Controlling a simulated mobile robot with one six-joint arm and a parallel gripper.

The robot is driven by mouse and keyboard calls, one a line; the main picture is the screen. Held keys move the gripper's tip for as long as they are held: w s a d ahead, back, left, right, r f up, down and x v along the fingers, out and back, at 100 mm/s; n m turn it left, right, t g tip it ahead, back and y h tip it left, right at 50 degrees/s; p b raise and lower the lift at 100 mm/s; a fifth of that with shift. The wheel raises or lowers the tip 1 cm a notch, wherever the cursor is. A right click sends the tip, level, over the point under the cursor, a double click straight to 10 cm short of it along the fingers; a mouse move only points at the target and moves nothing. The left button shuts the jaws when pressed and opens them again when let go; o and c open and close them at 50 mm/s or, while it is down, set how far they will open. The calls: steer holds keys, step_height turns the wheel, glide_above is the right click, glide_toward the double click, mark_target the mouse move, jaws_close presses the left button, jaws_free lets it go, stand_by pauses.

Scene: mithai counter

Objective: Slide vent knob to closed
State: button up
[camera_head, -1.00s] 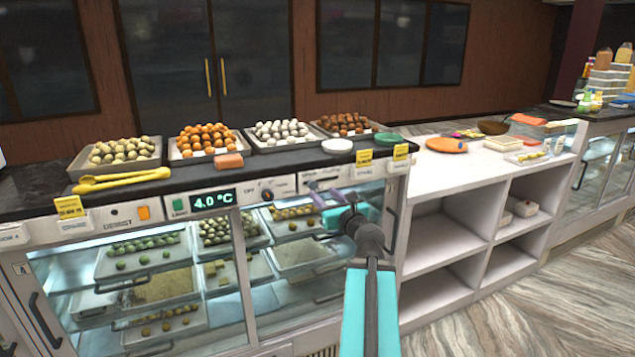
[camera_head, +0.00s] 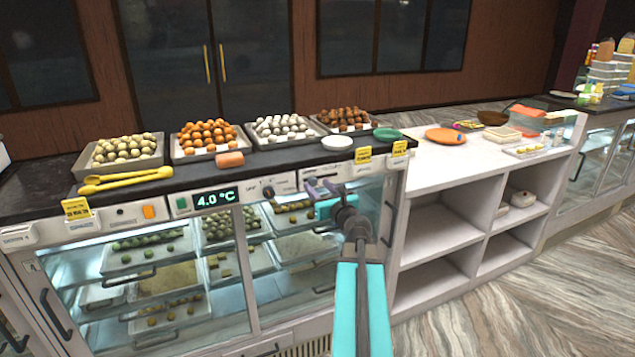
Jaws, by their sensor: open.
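My gripper (camera_head: 321,186) has purple fingers, spread apart, and reaches up to the white control strip on the front of the sweets counter. The fingers are in front of the vent panel (camera_head: 312,174), a pale plate on that strip right of the dial. I cannot make out the vent knob itself; the fingers and wrist cover part of the panel. I cannot tell whether the fingers touch it or stand around a knob. My turquoise arm rises from the bottom of the view.
A dark dial (camera_head: 268,192), a green 4.0 °C display (camera_head: 215,197) and an orange switch (camera_head: 149,212) sit left along the strip. Yellow price tags (camera_head: 363,155) stand just above right. Glass doors with trays of sweets lie below. White open shelves (camera_head: 440,235) stand at right.

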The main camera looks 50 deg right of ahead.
mark_target(312, 181)
steer(key=shift+x, duration=1.2)
jaws_close()
